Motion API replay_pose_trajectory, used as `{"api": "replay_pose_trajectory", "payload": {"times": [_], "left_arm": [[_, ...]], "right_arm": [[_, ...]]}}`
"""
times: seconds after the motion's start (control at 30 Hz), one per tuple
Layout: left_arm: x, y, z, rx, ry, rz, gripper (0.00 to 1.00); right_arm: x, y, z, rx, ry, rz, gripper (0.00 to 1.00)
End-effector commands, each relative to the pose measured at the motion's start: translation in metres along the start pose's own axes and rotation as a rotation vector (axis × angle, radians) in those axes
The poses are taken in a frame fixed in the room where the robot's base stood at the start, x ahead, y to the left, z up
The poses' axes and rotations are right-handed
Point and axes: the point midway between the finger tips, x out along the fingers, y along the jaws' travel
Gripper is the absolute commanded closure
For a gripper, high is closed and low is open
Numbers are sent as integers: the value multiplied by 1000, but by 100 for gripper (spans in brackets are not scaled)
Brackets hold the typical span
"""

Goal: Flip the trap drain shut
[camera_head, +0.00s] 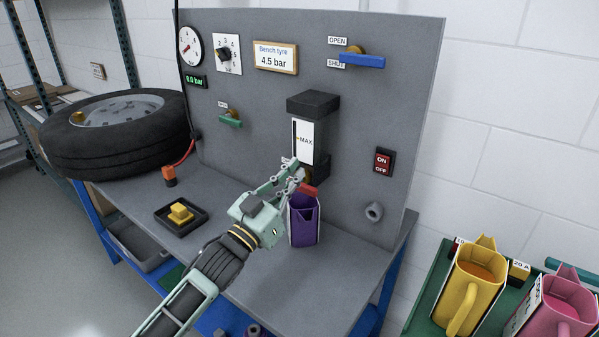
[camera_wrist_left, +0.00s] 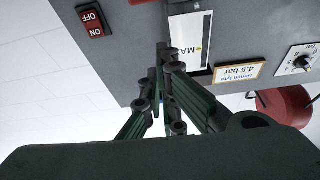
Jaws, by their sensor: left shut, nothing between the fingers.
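The trap is a dark block with a white MAX label (camera_head: 305,142) on the grey panel. Its drain has a red lever (camera_head: 309,190) at the bottom, lying roughly level and slightly tilted. My left gripper (camera_head: 298,172) is shut and empty, its fingertips beside the lower part of the trap, just above left of the lever. I cannot tell whether they touch. The left wrist view shows the closed fingers (camera_wrist_left: 166,52) in front of the upside-down MAX label (camera_wrist_left: 191,42). The drain body is mostly hidden behind the fingers. My right gripper is not in view.
A purple jug (camera_head: 303,222) stands on the bench under the drain, close to my left wrist. A blue-handled valve (camera_head: 362,61), green lever (camera_head: 230,122) and ON/OFF switch (camera_head: 383,161) are on the panel. A black tray (camera_head: 160,216) and tyre (camera_head: 150,150) are left.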

Motion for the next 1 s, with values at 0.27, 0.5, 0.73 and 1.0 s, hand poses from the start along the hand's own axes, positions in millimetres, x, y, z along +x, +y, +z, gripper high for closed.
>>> {"api": "replay_pose_trajectory", "payload": {"times": [0.27, 0.5, 0.73, 1.0], "left_arm": [[-55, 1, 2, 1, 3, 0, 100], [-71, 1, 0, 1, 3, 0, 100], [-71, 1, -1, 1, 4, 0, 100], [-87, 4, 25, -19, -92, -55, 100]], "right_arm": [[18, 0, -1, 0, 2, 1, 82], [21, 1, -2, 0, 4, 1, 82], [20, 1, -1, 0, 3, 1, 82], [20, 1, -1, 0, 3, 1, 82]]}}
